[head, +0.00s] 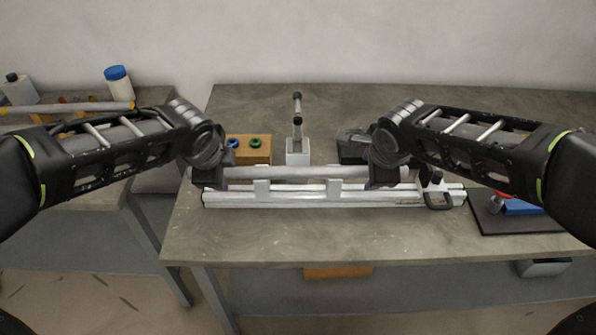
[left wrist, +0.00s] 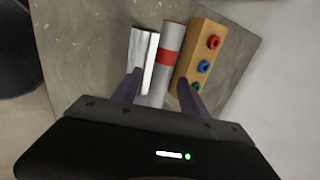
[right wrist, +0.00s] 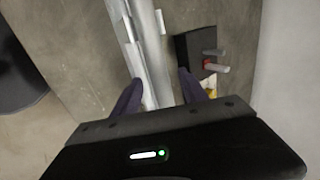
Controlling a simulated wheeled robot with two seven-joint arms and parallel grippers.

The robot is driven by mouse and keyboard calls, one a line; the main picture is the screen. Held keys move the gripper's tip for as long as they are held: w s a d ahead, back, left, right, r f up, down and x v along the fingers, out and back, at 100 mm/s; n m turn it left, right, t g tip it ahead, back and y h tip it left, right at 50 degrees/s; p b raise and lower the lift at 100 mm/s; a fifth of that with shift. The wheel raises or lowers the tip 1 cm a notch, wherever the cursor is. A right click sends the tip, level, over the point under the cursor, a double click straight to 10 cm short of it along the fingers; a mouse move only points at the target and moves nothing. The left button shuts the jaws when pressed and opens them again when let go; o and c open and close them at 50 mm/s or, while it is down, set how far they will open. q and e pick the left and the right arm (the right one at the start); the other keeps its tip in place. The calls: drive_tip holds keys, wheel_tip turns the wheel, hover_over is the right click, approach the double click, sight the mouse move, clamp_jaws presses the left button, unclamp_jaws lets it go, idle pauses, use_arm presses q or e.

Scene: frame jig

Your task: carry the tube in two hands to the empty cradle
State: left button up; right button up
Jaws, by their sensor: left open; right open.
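The grey tube (head: 300,172) lies level, left to right, along the back of a silvery rail (head: 300,198) on the table. It appears to rest on two pale upright supports (head: 262,188). My left gripper (head: 210,180) is open at the tube's left end. In the left wrist view the tube, with a red band (left wrist: 168,57), runs between the open fingers. My right gripper (head: 385,179) is open near the tube's right end. In the right wrist view the tube (right wrist: 150,50) passes between its fingers. I cannot make out an empty cradle for certain.
A wooden block with coloured rings (head: 250,148) and a white stand with a post (head: 298,150) stand behind the tube. A black clamp (head: 436,190) sits at the rail's right. A dark mat (head: 490,222) lies farther right. Another yellow-ended tube (head: 70,107) is on the left table.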

use_arm(q)
drive_tip(key=shift+c, duration=0.5)
use_arm(e)
drive_tip(key=shift+c, duration=0.5)
use_arm(q)
clamp_jaws()
use_arm(e)
clamp_jaws()
use_arm(q)
drive_tip(key=shift+r, duration=0.1)
use_arm(e)
drive_tip(key=shift+r, duration=0.1)
